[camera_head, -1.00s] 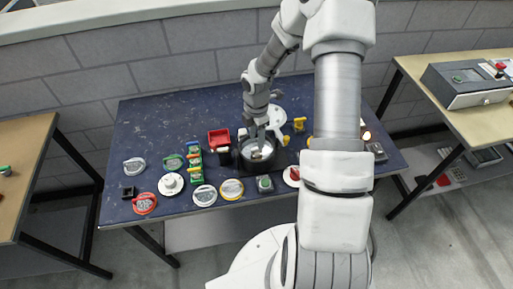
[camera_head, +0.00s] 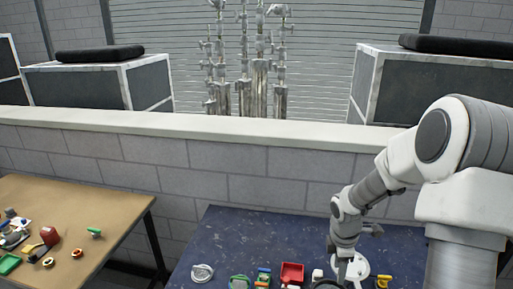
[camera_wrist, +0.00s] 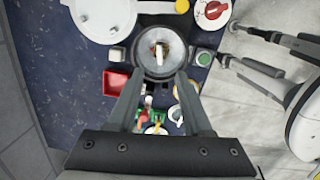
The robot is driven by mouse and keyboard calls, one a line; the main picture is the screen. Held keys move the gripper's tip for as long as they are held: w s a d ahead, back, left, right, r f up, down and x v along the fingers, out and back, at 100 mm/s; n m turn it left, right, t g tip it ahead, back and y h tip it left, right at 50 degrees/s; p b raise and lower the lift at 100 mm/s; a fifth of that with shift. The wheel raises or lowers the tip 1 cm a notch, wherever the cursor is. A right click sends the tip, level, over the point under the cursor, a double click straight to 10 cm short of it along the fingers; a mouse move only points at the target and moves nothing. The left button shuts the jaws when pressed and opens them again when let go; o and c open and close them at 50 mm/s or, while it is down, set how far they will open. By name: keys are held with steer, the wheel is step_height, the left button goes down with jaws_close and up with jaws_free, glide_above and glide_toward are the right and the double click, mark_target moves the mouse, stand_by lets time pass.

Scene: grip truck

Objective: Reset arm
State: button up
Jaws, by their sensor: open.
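My gripper (camera_wrist: 161,76) is open in the wrist view, its two fingers apart and pointing at a round dark container (camera_wrist: 138,58). A small white and orange-brown item (camera_wrist: 159,50) shows inside the container. I cannot tell whether it touches the fingers; they look clear of it. In the head view my gripper (camera_head: 350,274) is low in the picture, above the dark blue table (camera_head: 245,232), with its tips partly cut off. The container's dark rim (camera_head: 327,284) is at the bottom edge there.
A red bin (camera_head: 291,272) stands left of my gripper; a white disc (camera_wrist: 100,14) lies beyond the container. Several small coloured parts crowd the table. A tan table (camera_head: 110,205) is at left. A low block wall (camera_head: 225,165) runs behind.

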step_height(320, 180, up, 10)
steer(key=s+a+f+m, duration=0.1)
steer(key=s+m, duration=0.2)
steer(key=m, duration=0.1)
steer(key=s+a+r+m+t, duration=0.2)
steer(key=s+a+r+m, duration=0.2)
steer(key=s+r+m, duration=0.2)
steer(key=s+a+r+m+t+y, duration=0.1)
steer(key=s+a+r+m+t, duration=0.2)
steer(key=s+r+m, duration=0.3)
steer(key=s+a+r, duration=0.1)
steer(key=s+r, duration=0.3)
steer(key=s, duration=0.1)
steer(key=shift+s+a+m, duration=0.15)
steer(key=shift+s+m, duration=0.2)
steer(key=shift+m, duration=0.05)
steer(key=shift+r, duration=0.1)
